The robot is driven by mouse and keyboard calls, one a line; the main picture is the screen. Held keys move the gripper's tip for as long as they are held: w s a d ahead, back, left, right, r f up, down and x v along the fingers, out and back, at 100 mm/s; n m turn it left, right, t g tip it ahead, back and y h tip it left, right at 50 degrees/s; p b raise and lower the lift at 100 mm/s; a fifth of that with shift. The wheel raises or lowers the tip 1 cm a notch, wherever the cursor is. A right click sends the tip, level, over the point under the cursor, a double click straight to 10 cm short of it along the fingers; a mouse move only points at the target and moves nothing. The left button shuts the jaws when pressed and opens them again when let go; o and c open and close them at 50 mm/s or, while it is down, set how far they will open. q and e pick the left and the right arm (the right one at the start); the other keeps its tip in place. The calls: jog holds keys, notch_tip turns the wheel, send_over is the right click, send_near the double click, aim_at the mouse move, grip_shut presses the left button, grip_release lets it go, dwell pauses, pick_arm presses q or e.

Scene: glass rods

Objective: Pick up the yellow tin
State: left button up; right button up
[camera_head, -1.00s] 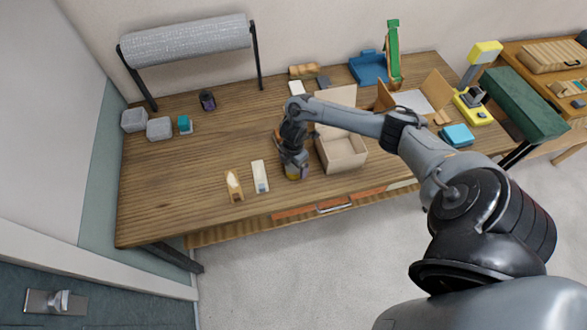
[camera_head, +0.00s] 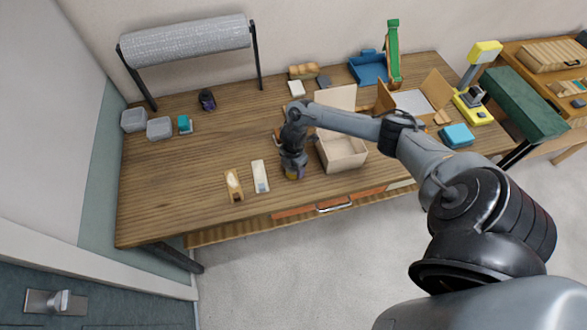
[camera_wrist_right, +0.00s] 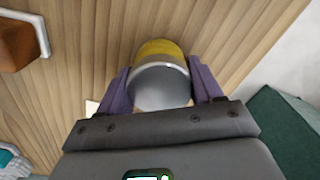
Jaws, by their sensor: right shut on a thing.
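The yellow tin (camera_wrist_right: 160,50) shows in the right wrist view between the two purple fingers of my right gripper (camera_wrist_right: 160,88). It has a yellow side and a smooth grey end with a pale rim. My right gripper is shut on it, one finger on each side. In the head view my right gripper (camera_head: 294,172) points down over the front part of the table (camera_head: 180,195), left of the open cardboard box. There the tin is mostly hidden by the gripper. I cannot tell whether it touches the table. My left gripper is not in view.
The open box (camera_head: 343,155) stands just right of my right gripper. A white block (camera_head: 260,176) and a wooden holder (camera_head: 234,186) lie to the left. A blue tray (camera_head: 369,69) and a green stand (camera_head: 393,50) are at the back. The left half of the table is mostly clear.

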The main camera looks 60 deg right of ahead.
jog(key=shift+r, duration=0.55)
notch_tip(320, 180, up, 8)
jog(key=shift+d+r+p, duration=0.1)
jog(key=shift+p, duration=0.6)
jog(key=s+d+r+p, duration=0.6)
jog(key=d+r+p, duration=0.2)
jog(key=s+d+f, duration=0.2)
jog(key=s+d, duration=0.3)
jog(key=d, duration=0.2)
jog(key=shift+s+d+f+b, duration=0.2)
jog(key=shift+f+b, duration=0.05)
jog(key=shift+b, duration=0.2)
jog(key=shift+f, duration=0.2)
